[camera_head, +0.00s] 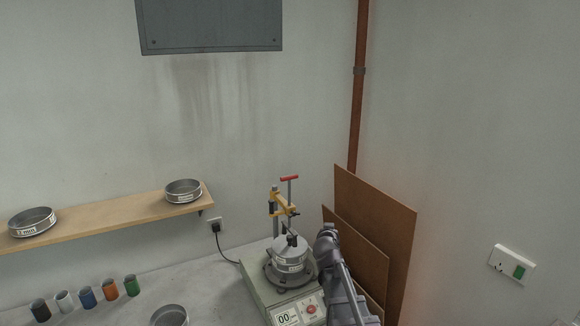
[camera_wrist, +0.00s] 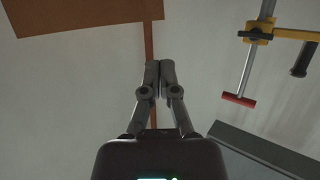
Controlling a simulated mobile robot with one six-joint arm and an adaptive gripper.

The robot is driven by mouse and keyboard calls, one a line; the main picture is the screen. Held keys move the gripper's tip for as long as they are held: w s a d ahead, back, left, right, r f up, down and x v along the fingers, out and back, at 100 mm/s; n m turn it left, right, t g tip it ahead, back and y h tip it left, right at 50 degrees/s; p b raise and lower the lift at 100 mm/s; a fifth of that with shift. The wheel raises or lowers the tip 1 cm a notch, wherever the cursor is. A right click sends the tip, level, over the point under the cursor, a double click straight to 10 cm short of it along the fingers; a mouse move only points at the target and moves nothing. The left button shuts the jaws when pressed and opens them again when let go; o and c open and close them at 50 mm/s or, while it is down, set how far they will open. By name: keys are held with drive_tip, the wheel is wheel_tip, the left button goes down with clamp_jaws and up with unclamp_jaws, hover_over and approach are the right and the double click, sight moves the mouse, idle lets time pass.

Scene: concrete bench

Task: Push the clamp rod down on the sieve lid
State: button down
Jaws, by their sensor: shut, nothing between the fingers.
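The clamp rod (camera_head: 289,190) stands upright with a red T-handle (camera_head: 289,178) on top, passing through a yellow clamp arm (camera_head: 284,207). Below it is the sieve stack with its lid (camera_head: 290,246), on the shaker (camera_head: 268,297). The rod's lower end is hard to make out against dark parts at the lid. In the wrist view, which looks upside down, the red handle (camera_wrist: 238,100) and rod (camera_wrist: 248,72) are right of my gripper (camera_wrist: 160,66). Its fingers are together and empty, apart from the handle. In the head view my arm is right of the stack; the fingertips are unclear.
Brown boards (camera_head: 375,225) lean behind my arm, near a red-brown pipe (camera_head: 358,100). A wooden shelf (camera_head: 110,222) holds two sieves at left. Several coloured cups (camera_head: 87,297) and another sieve (camera_head: 169,316) stand on the bench. A grey box (camera_head: 208,26) hangs on the wall.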

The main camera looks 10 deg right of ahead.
drive_tip(key=w+a+r+n+t+y+p, duration=0.2)
drive_tip(key=w+a+r+n+y+p, duration=0.1)
drive_tip(key=r, duration=0.5)
drive_tip(key=w+a+r+n+t+y+p, duration=0.3)
drive_tip(key=w+a+r+n+y+p, duration=0.1)
drive_tip(key=r+y, duration=0.4)
drive_tip(key=shift+x, duration=0.95)
drive_tip(key=shift+w, duration=0.15)
drive_tip(key=p+x, duration=0.1)
drive_tip(key=x, duration=0.9)
drive_tip(key=shift+w+r, duration=0.15)
drive_tip(key=shift+r, duration=0.05)
drive_tip(key=shift+s+d+f+b, duration=0.1)
drive_tip(key=shift+s+f+b, duration=0.25)
drive_tip(key=shift+f+b, duration=0.25)
drive_tip(key=shift+s+f+b, duration=0.15)
drive_tip(key=shift+f+b, duration=0.5)
drive_tip(key=shift+f, duration=0.1)
drive_tip(key=shift+s+f+b, duration=0.2)
drive_tip(key=shift+f+b, duration=0.4)
drive_tip(key=shift+f, duration=0.1)
